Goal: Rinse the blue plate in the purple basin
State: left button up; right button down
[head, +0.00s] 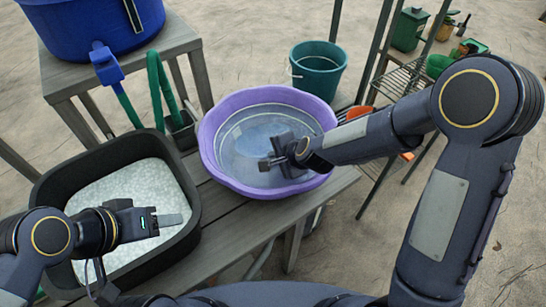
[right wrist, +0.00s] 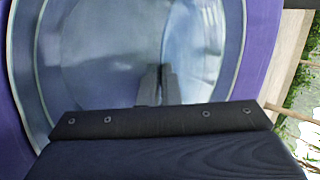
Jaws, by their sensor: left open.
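The purple basin (head: 212,118) stands on the wooden bench and holds clear water. It fills much of the right wrist view, its purple wall (right wrist: 262,45) at the right. A pale blue round surface (head: 262,137) shows blurred in the water, apparently the blue plate; its edge is hard to make out. My right gripper (head: 266,163) reaches into the basin from the right. Its fingers (right wrist: 158,85) are close together, apparently shut on the plate's edge; the contact is unclear. My left gripper (head: 168,220) is open and empty, above the black tub, left of the basin.
The black tub (head: 192,190) holds white granules. A blue water container (head: 95,25) with a tap stands on a higher wooden stand at the left. A teal bucket (head: 318,70) stands behind the basin. A metal shelf (head: 400,80) with green containers is at the right.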

jog(key=shift+s+a+r+p, duration=0.1)
jog(key=shift+s+a+p, duration=0.05)
jog(key=shift+a+p, duration=0.45)
jog(key=shift+d+b, duration=0.5)
notch_tip(320, 180, up, 17)
jog(key=p, duration=1.5)
jog(key=shift+p, duration=0.4)
dwell(0.4)
